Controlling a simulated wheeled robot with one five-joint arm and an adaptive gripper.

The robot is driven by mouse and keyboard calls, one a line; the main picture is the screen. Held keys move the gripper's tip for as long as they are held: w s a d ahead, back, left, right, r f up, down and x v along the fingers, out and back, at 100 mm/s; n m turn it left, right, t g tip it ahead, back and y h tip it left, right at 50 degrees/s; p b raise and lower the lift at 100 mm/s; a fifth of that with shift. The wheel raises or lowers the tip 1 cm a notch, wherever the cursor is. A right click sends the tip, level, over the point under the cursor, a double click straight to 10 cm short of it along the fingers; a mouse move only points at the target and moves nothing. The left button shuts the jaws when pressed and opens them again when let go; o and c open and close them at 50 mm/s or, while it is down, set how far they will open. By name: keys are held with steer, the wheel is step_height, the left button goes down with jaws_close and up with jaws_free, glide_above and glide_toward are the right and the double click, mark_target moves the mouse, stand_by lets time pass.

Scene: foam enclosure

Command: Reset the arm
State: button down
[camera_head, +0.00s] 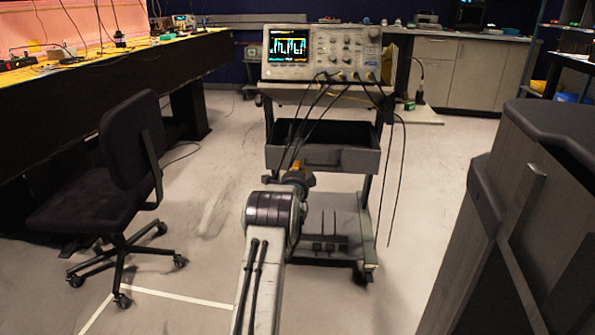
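My arm reaches up from the bottom middle of the head view, with a pale lower link and a dark round joint. Its far end, where my gripper (298,179) is, shows as a small dark shape with an orange patch, in front of a wheeled cart (330,158). The fingers cannot be made out, so I cannot tell whether they are open or hold anything. Black cables hang close around the far end in the picture; whether they touch it is unclear.
An oscilloscope (322,53) stands on the cart, its black cables hanging down. A black office chair (95,180) is at left, beside a long workbench (90,80). A large dark cabinet-like object (530,220) fills the right. Pale floor (420,180) is clear between cart and cabinet.

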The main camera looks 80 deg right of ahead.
steer(key=shift+s+a, duration=0.2)
steer(key=shift+a, duration=0.9)
